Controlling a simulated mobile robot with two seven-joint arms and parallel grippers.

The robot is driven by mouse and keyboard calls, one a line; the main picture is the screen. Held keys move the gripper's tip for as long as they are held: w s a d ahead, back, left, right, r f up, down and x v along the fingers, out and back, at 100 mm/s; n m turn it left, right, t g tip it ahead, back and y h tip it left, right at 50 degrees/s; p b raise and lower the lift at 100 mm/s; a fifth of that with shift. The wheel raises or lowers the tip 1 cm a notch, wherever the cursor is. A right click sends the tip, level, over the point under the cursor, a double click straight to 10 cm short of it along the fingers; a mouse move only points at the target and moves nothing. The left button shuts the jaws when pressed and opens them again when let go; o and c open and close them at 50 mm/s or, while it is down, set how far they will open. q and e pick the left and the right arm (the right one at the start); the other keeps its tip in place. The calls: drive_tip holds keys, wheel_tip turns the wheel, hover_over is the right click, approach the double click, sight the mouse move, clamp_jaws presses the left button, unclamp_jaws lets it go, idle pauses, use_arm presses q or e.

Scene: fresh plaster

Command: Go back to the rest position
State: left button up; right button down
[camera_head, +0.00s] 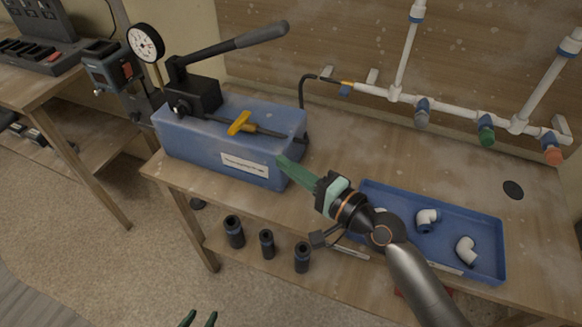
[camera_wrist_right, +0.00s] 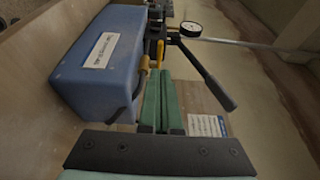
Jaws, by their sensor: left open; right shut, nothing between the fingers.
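My right gripper (camera_head: 283,161) reaches in over the workbench from the lower right. Its green fingers are shut with nothing between them, close to the right end of the blue pump box (camera_head: 215,132). In the right wrist view the shut fingers (camera_wrist_right: 162,92) lie together beside the blue box (camera_wrist_right: 97,62); I cannot tell whether they touch it. My left gripper (camera_head: 199,319) shows only as two green fingertips at the bottom edge, apart and empty, over the floor.
The pump carries a long black lever (camera_head: 235,42), a gauge (camera_head: 145,42) and a yellow valve handle (camera_head: 240,124). A blue tray (camera_head: 490,262) with white elbow fittings lies under my right arm. White pipes (camera_head: 455,112) run along the back. Black cylinders (camera_head: 234,231) stand on the lower shelf.

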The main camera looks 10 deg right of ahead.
drive_tip(key=shift+s+d, duration=0.25)
idle(0.3)
drive_tip(key=s+d+f+n+g+h, duration=0.4)
drive_tip(key=s+f+n+g+h, duration=0.15)
drive_tip(key=s+f+n, duration=0.5)
drive_tip(key=s+d+f+n+g+h, duration=0.2)
drive_tip(key=s+d+f+g+h, duration=0.35)
drive_tip(key=s+d, duration=0.6)
drive_tip(key=w+a+f+t, duration=0.2)
drive_tip(key=f+t, duration=0.1)
drive_tip(key=f, duration=0.2)
drive_tip(key=w+a+f+t+y, duration=0.1)
drive_tip(key=a+f+t, duration=0.2)
drive_tip(key=f, duration=0.3)
drive_tip(key=shift+w+y+p, duration=0.3)
drive_tip(key=shift+w+p, duration=0.05)
drive_tip(key=shift+w, duration=0.05)
drive_tip(key=shift+m, duration=0.25)
